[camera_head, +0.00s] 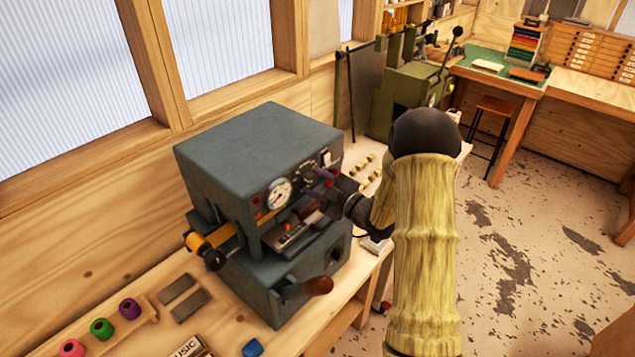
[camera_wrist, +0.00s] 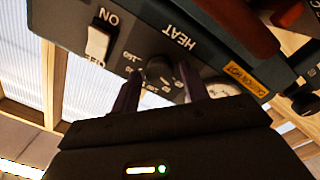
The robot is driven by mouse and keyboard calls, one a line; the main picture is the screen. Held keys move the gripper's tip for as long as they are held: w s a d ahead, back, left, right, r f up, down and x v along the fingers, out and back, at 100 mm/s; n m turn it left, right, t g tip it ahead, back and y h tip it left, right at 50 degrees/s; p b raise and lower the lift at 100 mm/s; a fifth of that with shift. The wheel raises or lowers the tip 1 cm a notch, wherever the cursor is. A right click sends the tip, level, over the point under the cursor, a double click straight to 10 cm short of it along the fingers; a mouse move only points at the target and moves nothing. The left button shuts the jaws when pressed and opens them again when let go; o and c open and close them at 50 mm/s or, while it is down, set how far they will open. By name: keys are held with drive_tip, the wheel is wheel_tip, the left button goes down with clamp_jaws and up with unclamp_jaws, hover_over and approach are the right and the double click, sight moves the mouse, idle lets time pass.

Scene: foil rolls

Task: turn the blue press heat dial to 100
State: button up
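The blue-grey press (camera_head: 250,150) stands on the bench in the head view, a round white gauge on its front. Its black heat dial (camera_wrist: 158,70) shows in the wrist view below the word HEAT, which appears upside down. Numbers ring the dial, 160 readable on its left; the pointer's setting is too unclear to read. My gripper (camera_wrist: 161,82) is open, one dark finger on each side of the dial, with small gaps showing. I cannot tell how deep the fingertips reach. In the head view my gripper (camera_head: 325,180) is at the press front, partly covering the panel.
A white ON/OFF switch (camera_wrist: 98,40) sits left of the dial in the wrist view, close to a finger. A yellow CAUTION HOT label (camera_wrist: 245,79) is on the right.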

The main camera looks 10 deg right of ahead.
drive_tip(key=c, duration=0.7)
drive_tip(key=shift+f+m+b, duration=0.1)
drive_tip(key=shift+m+b, duration=0.25)
drive_tip(key=shift+m, duration=0.05)
drive_tip(key=shift+m+b, duration=0.55)
drive_tip(key=shift+m, duration=0.35)
drive_tip(key=m, duration=0.2)
drive_tip(key=shift+m+b, duration=0.3)
drive_tip(key=shift+b, duration=0.1)
drive_tip(key=m, duration=0.3)
drive_tip(key=shift+m+g+p, duration=0.3)
drive_tip(key=shift+m+p, duration=0.05)
drive_tip(key=shift+m, duration=1.35)
